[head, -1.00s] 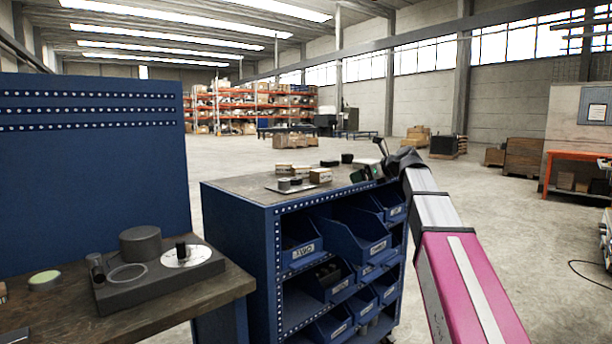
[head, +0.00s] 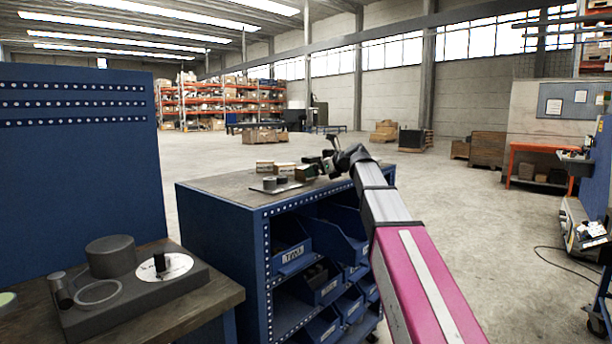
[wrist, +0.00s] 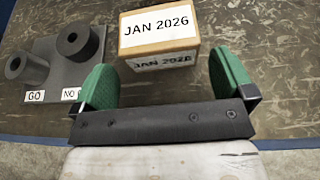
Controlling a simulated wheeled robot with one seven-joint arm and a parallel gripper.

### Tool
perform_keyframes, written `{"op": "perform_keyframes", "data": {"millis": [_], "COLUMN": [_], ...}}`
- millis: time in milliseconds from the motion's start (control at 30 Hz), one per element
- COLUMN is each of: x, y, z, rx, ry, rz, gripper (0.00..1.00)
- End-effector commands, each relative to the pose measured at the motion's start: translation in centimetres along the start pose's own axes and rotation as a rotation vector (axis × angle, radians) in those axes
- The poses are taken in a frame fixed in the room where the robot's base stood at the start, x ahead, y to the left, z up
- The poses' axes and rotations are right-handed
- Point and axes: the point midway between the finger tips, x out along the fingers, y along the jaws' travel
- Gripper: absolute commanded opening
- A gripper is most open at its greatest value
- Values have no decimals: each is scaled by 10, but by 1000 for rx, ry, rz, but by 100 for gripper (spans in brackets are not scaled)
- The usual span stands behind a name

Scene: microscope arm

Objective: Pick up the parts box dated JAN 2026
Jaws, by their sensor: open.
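The parts box (wrist: 158,30) is a small tan box with white labels reading JAN 2026 on its top and near side. In the wrist view it lies between and just ahead of the green finger pads of my gripper (wrist: 165,68). The gripper is open, with a gap at both sides of the box and nothing held. In the head view my gripper (head: 332,163) is at the right end of the cart top, beside the nearest small box (head: 306,173). Labels are too small to read there.
More small boxes (head: 265,166) stand on the blue cart (head: 220,211). A grey gauge plate (wrist: 52,75) with two dark cylinders, marked GO and NO GO, is left of the dated box. A workbench (head: 170,312) with a dark fixture stands at the front left.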

Motion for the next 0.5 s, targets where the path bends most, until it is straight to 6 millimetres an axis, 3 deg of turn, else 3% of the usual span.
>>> {"op": "perform_keyframes", "data": {"millis": [400,500], "x": [48,51], "y": [-1,-1], "z": [3,2], "rx": [0,0], "ry": [0,0], "rz": [2,1], "gripper": [100,100]}}
